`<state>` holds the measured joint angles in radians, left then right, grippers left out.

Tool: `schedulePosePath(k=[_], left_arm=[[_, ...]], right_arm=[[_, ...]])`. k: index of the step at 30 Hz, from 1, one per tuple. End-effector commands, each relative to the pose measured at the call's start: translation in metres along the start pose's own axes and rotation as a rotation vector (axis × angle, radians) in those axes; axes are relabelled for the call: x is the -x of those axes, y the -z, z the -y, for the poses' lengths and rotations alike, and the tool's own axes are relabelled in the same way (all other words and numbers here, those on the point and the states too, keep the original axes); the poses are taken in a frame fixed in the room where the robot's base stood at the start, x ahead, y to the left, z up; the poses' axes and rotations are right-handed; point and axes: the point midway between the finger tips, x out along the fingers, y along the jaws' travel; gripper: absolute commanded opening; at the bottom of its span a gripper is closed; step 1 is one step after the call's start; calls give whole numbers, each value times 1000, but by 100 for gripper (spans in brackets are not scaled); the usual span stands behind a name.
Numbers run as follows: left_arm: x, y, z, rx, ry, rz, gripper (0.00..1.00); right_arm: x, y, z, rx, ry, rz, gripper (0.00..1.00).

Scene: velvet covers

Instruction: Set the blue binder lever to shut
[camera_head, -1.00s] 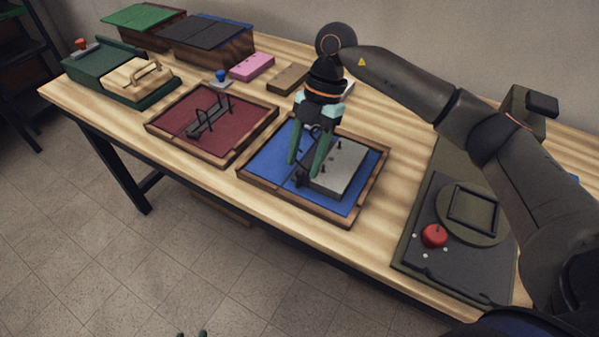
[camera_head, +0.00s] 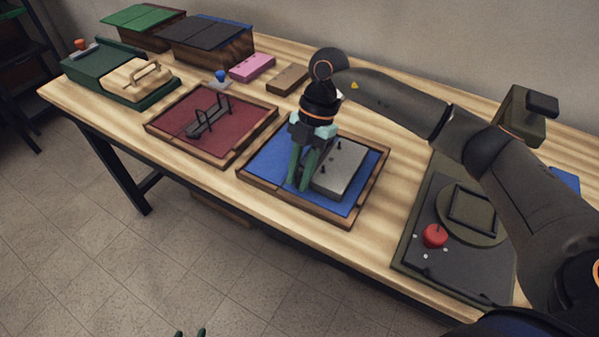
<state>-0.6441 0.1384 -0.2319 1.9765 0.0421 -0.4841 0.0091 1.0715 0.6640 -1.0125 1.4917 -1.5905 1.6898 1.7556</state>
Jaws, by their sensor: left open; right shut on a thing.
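The blue binder (camera_head: 263,165) is a blue-lined wooden tray with a grey metal block (camera_head: 340,168) on its right half. My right gripper (camera_head: 298,186) points down over the middle of this tray, at the left edge of the grey block. Its green fingers are close together, shut on the small dark lever, which they mostly hide. I cannot tell the lever's exact angle. Only the green fingertips of my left gripper (camera_head: 190,333) show at the bottom edge, open and away from the table.
A red-lined tray (camera_head: 235,139) with upright black wires lies left of the blue one. A dark panel with a red knob (camera_head: 434,236) is at the right. Pink (camera_head: 252,67) and brown (camera_head: 288,79) blocks and lidded boxes (camera_head: 208,42) stand behind.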

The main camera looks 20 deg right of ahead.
Motion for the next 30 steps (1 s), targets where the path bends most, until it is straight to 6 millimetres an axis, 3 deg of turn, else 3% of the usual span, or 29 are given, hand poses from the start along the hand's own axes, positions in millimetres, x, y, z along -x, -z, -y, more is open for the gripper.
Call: schedulePosePath(k=[3,17,30], left_arm=[[0,0,0,0,1,0,50],[-1,-1,1,0,2,1,50],[-21,-20,-8,-4,-26,17,50]], right_arm=[[0,0,0,0,0,0,0],[-1,-1,2,10,-26,-4,0],[-11,-8,19,154,-377,-45,0]])
